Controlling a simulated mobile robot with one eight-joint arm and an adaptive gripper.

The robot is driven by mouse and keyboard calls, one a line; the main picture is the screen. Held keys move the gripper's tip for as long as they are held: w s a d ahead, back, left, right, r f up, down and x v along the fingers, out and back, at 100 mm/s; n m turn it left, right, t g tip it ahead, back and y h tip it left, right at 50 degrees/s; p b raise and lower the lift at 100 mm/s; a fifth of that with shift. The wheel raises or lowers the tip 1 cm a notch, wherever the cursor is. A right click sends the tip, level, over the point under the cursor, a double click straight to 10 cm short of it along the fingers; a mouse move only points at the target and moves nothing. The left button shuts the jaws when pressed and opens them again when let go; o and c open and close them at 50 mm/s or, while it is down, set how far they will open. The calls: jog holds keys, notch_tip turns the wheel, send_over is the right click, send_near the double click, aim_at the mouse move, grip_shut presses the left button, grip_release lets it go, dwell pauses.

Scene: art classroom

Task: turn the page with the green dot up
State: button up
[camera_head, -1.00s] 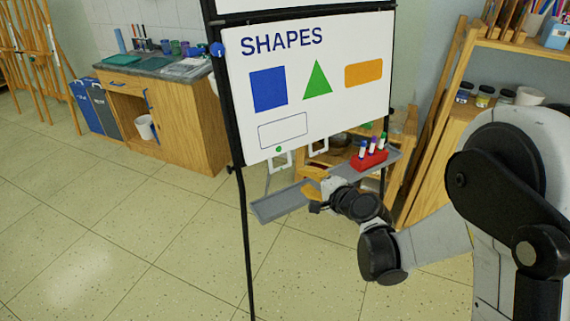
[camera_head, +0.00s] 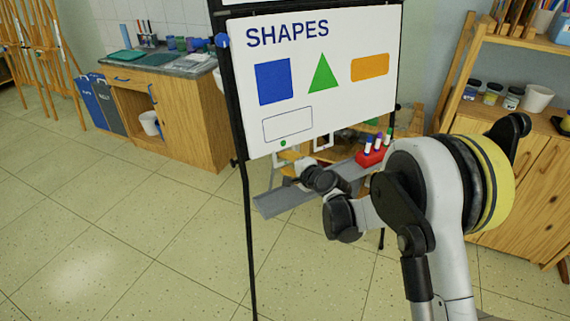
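The page (camera_head: 330,95) hangs on a black-framed stand and is headed SHAPES, with a blue square, a green triangle and an orange rectangle. The green dot (camera_head: 283,143) is at its lower edge, left of centre, under an empty outlined box.
A grey tray (camera_head: 280,203) crosses the stand below the page. A red holder (camera_head: 371,157) with several markers stands on its right part. Wooden shelves with jars are at the right, a wooden counter (camera_head: 190,125) at the left. The floor at front left is clear.

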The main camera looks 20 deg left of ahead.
grip_shut()
jog(key=shift+d, duration=0.1)
jog(key=v, duration=0.9)
jog(key=shift+d, duration=0.2)
jog(key=shift+s, duration=0.15)
jog(key=r+p+v, duration=0.1)
jog(key=p+v, duration=0.1)
jog(key=v, duration=0.7)
jog(key=shift+r, duration=0.35)
dwell(0.3)
jog(key=shift+s, duration=0.15)
